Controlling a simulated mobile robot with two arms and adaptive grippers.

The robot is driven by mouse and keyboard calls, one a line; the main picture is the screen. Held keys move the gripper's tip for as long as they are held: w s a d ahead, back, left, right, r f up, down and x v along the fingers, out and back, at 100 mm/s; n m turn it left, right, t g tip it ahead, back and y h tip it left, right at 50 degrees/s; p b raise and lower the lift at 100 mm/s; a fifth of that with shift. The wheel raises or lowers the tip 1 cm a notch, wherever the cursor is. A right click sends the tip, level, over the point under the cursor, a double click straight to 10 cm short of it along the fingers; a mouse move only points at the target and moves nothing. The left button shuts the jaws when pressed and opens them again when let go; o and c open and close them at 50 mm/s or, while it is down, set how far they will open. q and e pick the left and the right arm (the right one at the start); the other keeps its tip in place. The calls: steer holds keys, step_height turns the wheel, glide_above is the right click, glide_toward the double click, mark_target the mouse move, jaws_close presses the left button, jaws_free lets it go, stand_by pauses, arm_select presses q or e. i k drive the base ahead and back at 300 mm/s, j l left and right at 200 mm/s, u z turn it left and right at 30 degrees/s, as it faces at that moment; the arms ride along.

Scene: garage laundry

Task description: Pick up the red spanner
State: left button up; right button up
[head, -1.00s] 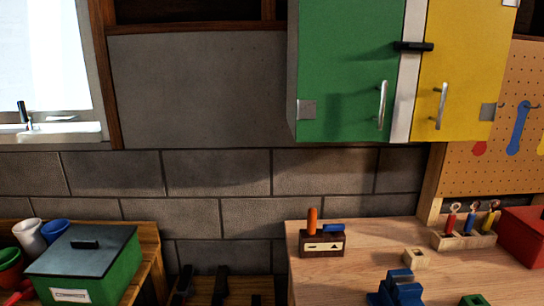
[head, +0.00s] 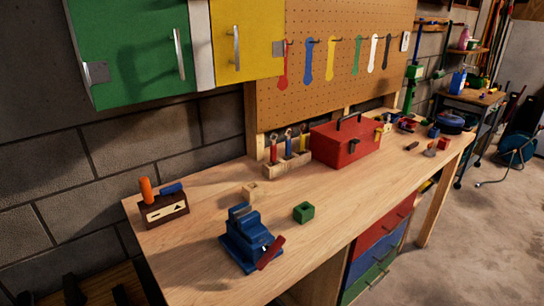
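A flat red spanner shape (head: 283,66) is at the left end of a row on the pegboard (head: 330,100), beside the yellow cabinet door. I cannot tell whether it is a hung spanner or a painted outline. A red-handled tool with a metal ring end (head: 273,149) also stands upright in a wooden holder (head: 288,168) on the workbench, left of a blue and a yellow one. I cannot tell for certain which of the two is the red spanner. Neither of my grippers is in view.
The red toolbox (head: 346,143) stands right of the holder. A blue vise (head: 247,240), a green block (head: 303,212), a small wooden block (head: 250,190) and a brown box (head: 164,209) are on the workbench (head: 350,195). Green and yellow cabinets hang above.

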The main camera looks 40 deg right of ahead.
mark_target(273, 147)
steer(key=l+u, duration=0.1)
steer(key=l, duration=0.25)
steer(key=k+l+u, duration=0.1)
steer(key=l, duration=0.25)
steer(key=k+l+u, duration=0.1)
steer(key=l, duration=0.25)
steer(key=k+l+u, duration=0.1)
steer(key=l, duration=0.25)
steer(key=k+l+u, duration=0.1)
steer(key=l, duration=0.25)
steer(key=k, duration=0.1)
